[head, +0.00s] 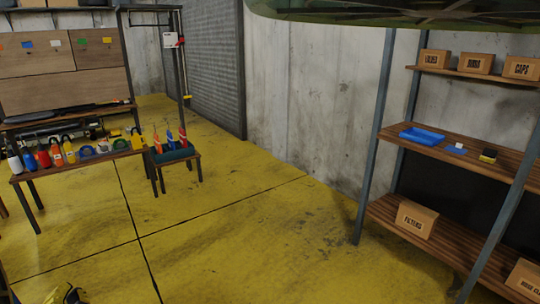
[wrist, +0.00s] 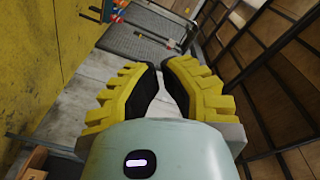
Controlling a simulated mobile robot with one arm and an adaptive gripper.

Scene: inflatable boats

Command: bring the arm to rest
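My gripper (wrist: 160,66) shows in the wrist view with two ridged yellow fingers and black inner pads. The fingertips come nearly together, with only a narrow gap, and nothing is held between them.
A wooden bench (head: 85,159) with padlocks and bottles stands at left, beside a small stool (head: 176,157) with a bin. At right, a metal shelf rack (head: 455,152) holds a blue tray (head: 421,136) and cardboard boxes. A green hull overhangs the top. The yellow floor (head: 240,225) between is clear.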

